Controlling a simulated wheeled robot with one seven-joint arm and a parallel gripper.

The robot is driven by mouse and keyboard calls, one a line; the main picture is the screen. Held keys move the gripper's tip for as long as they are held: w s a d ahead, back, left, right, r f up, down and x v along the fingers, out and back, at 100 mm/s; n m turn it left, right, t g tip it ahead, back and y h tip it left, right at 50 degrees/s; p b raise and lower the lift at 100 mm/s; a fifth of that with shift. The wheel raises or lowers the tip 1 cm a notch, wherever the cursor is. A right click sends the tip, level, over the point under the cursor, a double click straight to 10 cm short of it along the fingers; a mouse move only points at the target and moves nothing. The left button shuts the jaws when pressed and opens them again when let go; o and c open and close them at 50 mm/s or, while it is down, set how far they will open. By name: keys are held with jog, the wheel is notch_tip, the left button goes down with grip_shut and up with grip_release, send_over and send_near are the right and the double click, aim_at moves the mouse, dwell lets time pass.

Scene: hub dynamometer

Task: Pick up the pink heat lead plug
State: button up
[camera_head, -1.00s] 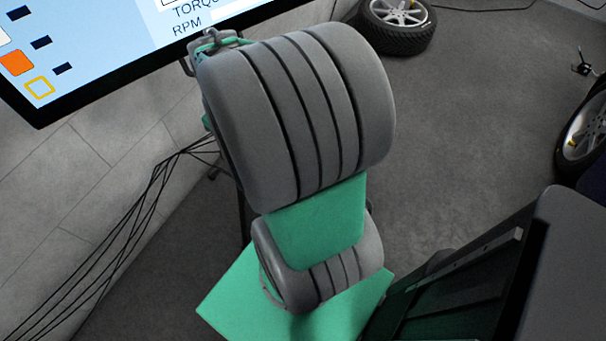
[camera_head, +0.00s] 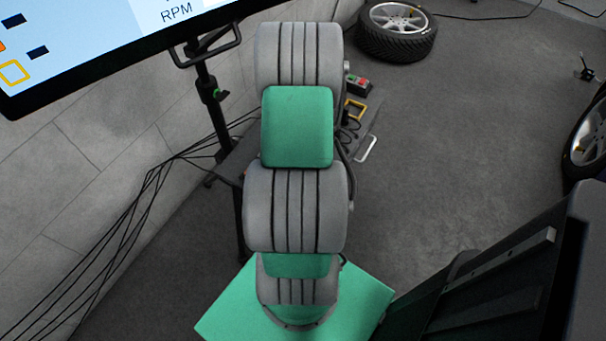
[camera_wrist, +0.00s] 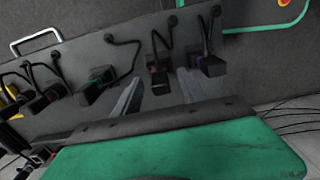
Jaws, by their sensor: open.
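Several black lead plugs stand in a row on a grey panel in the wrist view. One plug with a dull reddish or pinkish mark (camera_wrist: 158,75) shows between the finger lines of my gripper (camera_wrist: 160,86). Its colour is too dark to be certain that it is the pink heat lead plug. A plug with a purple mark (camera_wrist: 210,65) is just right of it. My gripper is open, with its two grey fingers pointing toward the panel; no plug is visibly held. In the head view my arm hides the gripper and most of the plugs.
A plug with a teal mark (camera_wrist: 95,85) and a metal handle (camera_wrist: 36,40) are left in the wrist view. The head view shows a red-green button box (camera_head: 358,84), a yellow frame (camera_head: 354,109), a screen (camera_head: 110,45) and a loose wheel (camera_head: 397,30).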

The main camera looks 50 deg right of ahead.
grip_shut()
dwell(0.4)
jog(key=shift+r, duration=0.1)
